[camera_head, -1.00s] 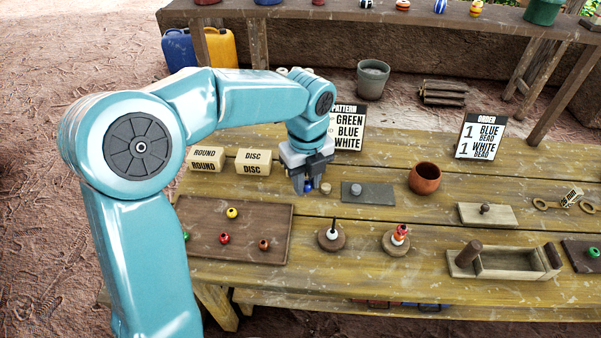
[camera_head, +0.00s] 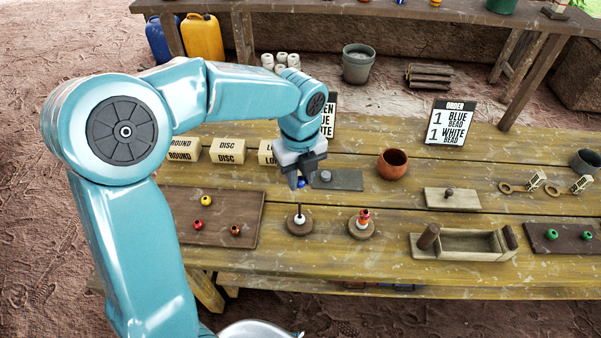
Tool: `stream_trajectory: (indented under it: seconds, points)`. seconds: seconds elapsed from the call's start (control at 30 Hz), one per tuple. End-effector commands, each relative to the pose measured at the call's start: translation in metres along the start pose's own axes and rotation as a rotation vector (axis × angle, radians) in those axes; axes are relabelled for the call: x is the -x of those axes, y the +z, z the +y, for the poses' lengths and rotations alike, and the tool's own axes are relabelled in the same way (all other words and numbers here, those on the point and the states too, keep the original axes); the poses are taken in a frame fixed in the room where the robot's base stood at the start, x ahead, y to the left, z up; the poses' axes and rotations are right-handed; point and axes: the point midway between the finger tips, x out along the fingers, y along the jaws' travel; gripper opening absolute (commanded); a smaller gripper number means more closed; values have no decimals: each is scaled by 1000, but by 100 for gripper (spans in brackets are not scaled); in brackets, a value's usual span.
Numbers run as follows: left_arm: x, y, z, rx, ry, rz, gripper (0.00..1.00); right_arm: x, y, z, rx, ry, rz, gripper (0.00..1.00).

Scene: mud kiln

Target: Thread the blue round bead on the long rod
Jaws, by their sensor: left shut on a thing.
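The blue bead (camera_head: 302,183) is small and partly hidden between the fingers of my left gripper (camera_head: 299,182), which is shut on it. The gripper points down and holds the bead above the table. In the picture it is just above a round wooden stand (camera_head: 299,226) with a thin dark upright rod (camera_head: 299,210) and a white bead (camera_head: 299,219) low on it. I cannot tell the exact gap or alignment in depth. A second round stand (camera_head: 361,232) carries stacked red, white and orange beads (camera_head: 363,219). My right gripper is not in view.
A brown tray (camera_head: 185,215) at left holds yellow and red beads. A grey plate (camera_head: 345,180), clay pot (camera_head: 393,163), labelled blocks (camera_head: 228,151), an order sign (camera_head: 451,123) and a wooden trough (camera_head: 460,243) are also on the table.

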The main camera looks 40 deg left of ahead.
Motion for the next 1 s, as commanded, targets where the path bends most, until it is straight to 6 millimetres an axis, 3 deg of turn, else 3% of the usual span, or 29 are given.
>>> stream_trajectory:
  seconds: [0.3,0.8,1.0]
  points:
    - [1,1,1,0,2,1,0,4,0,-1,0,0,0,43]
    - [-48,0,1,-1,2,1,0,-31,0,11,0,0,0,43]
    - [-57,0,0,-1,0,1,0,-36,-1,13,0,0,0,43]
